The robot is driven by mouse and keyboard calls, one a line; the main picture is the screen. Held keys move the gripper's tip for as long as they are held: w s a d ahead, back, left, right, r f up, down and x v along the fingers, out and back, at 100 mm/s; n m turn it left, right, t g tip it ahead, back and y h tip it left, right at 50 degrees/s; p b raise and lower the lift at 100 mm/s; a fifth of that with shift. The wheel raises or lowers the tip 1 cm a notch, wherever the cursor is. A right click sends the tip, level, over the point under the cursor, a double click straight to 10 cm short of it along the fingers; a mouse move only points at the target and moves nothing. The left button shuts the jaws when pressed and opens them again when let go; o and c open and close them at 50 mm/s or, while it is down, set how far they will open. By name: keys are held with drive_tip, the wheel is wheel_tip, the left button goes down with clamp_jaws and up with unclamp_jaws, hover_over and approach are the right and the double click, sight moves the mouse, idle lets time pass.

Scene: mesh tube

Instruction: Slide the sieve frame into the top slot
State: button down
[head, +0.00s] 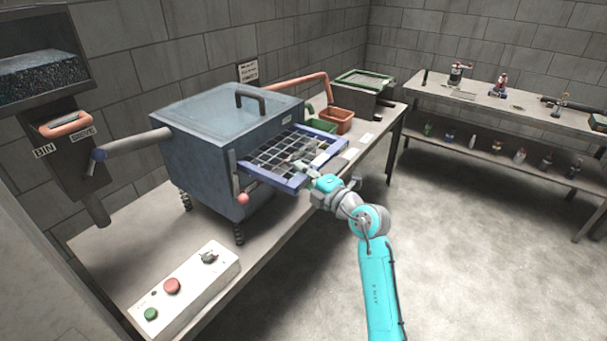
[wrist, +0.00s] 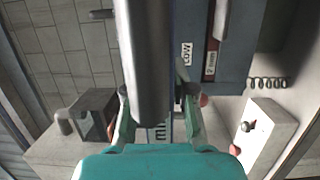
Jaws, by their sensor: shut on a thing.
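The sieve frame, a flat purple-blue frame (head: 270,179) with a dark grid mesh, sticks out level from the right-hand face of the blue-grey box machine (head: 200,155). Its inner edge meets that face near the upper part; how deep it sits in the slot is hidden. In the wrist view my gripper (wrist: 155,98) has a finger on each side of a large grey bar that fills the centre, and the grip itself is mostly hidden.
A grey lever with a red knob (head: 243,198) stands beside the frame's near corner. A control box (head: 185,285) with red and green buttons sits at the table's near end. Green and orange bins (head: 338,120) stand behind the frame. Open floor lies right of the table.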

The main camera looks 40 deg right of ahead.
drive_tip(key=shift+w+a+r, duration=0.1)
drive_tip(key=shift+w+a, duration=0.15)
drive_tip(key=shift+w, duration=0.3)
drive_tip(key=c, duration=0.9)
unclamp_jaws()
drive_tip(key=shift+s, duration=0.1)
drive_tip(key=s, duration=0.4)
drive_tip(key=s+d, duration=0.1)
drive_tip(key=s, duration=0.6)
drive_tip(key=shift+s+d+f, duration=0.15)
drive_tip(key=shift+s+f, duration=0.05)
drive_tip(key=shift+s, duration=0.2)
